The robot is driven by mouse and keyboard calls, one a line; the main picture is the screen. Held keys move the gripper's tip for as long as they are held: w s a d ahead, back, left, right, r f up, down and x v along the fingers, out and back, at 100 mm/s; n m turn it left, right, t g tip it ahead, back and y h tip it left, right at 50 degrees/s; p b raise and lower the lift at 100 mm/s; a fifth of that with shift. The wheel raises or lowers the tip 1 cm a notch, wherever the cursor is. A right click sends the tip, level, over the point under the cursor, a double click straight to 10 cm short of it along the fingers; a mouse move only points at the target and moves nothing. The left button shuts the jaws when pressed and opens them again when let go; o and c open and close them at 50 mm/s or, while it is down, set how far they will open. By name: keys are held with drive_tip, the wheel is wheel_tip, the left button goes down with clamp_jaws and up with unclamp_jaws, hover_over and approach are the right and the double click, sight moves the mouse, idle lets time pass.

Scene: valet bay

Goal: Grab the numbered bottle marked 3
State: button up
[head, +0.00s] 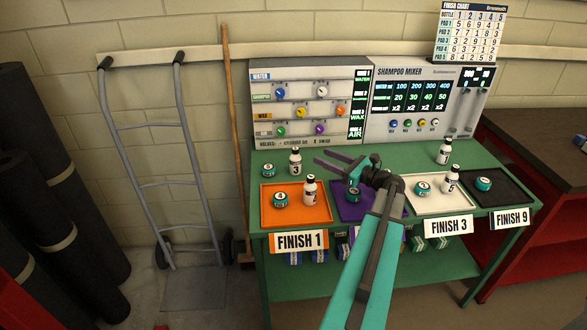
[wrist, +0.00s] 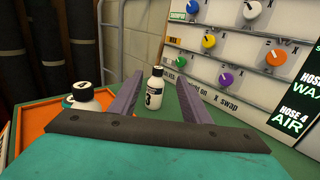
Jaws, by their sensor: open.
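The white bottle marked 3 (head: 295,162) with a black cap stands upright on the green bench, behind the orange tray and in front of the mixer panel. In the wrist view the bottle (wrist: 155,92) shows between the two finger lines, its 3 partly readable. My gripper (head: 321,157) is open, its purple fingers pointing left toward the bottle. The fingertips appear just short of it, with a small gap in the head view. In the wrist view my gripper (wrist: 160,78) holds nothing.
Another white bottle (head: 310,190) and a teal jar (head: 280,200) stand on the orange tray (head: 325,214). A teal jar (head: 268,170) sits left of bottle 3. The mixer panel (head: 311,103) rises behind. A purple tray (head: 350,213) lies under my arm.

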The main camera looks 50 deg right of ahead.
drive_tip(key=shift+f+b, duration=0.8)
drive_tip(key=shift+f, duration=0.5)
drive_tip(key=p, duration=0.2)
approach(296, 149)
drive_tip(key=w, duration=0.4)
drive_tip(key=shift+w+a+f, duration=0.1)
drive_tip(key=shift+w+f, duration=0.4)
drive_tip(key=shift+w, duration=0.1)
drive_tip(key=shift+w, duration=0.1)
drive_tip(key=shift+w+a+p, duration=0.15)
drive_tip(key=shift+w+p, duration=0.2)
drive_tip(key=shift+w, duration=0.9)
drive_tip(key=shift+w+a+p, duration=0.2)
drive_tip(key=shift+w+p, duration=0.1)
drive_tip(key=shift+w, duration=0.95)
clamp_jaws()
